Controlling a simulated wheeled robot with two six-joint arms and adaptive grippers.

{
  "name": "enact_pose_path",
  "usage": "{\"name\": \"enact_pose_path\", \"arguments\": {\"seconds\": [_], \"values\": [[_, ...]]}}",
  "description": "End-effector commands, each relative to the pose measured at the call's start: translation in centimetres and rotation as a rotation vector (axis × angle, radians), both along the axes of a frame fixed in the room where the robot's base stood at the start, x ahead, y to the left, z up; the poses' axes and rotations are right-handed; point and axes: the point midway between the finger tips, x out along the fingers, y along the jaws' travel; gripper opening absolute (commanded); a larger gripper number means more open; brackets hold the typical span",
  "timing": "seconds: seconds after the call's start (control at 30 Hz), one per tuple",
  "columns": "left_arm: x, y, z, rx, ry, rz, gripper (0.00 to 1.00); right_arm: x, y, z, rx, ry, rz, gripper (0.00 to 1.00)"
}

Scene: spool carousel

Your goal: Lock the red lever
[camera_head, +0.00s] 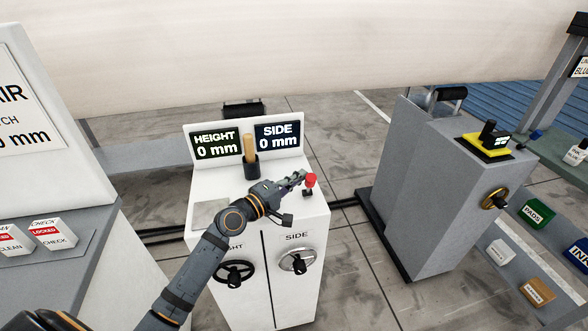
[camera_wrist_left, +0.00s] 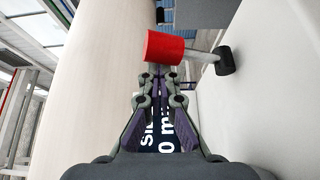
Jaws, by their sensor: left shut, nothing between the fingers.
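The red lever (camera_head: 311,181) stands on the right part of the white cabinet's top (camera_head: 230,186), with a red knob on a short stalk and a dark base. In the left wrist view its red knob (camera_wrist_left: 165,47) is just beyond my fingertips, and its grey stalk runs right to a black base (camera_wrist_left: 224,61). My left gripper (camera_head: 302,178) is shut and empty, its fingertips close beside the knob on its left side. In the left wrist view the gripper (camera_wrist_left: 160,72) points at the knob; I cannot tell whether it touches. My right gripper is not in view.
The cabinet carries HEIGHT (camera_head: 217,144) and SIDE (camera_head: 279,135) displays, both reading 0 mm, and a wooden handle (camera_head: 249,149) in a dark holder. Two handwheels (camera_head: 234,273) (camera_head: 297,260) are on its front. A grey cabinet (camera_head: 432,180) stands to the right, with floor between.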

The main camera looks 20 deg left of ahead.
Motion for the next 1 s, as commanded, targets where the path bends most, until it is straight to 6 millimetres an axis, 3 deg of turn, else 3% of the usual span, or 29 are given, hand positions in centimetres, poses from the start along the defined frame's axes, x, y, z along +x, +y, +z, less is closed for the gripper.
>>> {"name": "enact_pose_path", "arguments": {"seconds": [0.17, 0.4, 0.6, 1.0], "values": [[0.0, -0.1, 1.2, 0.002, -0.001, -0.005, 0.0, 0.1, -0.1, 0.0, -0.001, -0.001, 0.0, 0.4], [0.1, 0.1, 6.2, 0.004, -0.003, -0.003, 0.0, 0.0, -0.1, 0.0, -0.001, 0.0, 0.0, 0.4], [0.2, 0.2, 9.1, 0.0, 0.0, -0.001, 0.0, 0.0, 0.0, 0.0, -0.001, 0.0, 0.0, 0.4], [0.2, 0.2, 9.9, -0.001, 0.002, 0.0, 0.0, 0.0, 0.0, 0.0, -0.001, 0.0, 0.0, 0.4]]}}
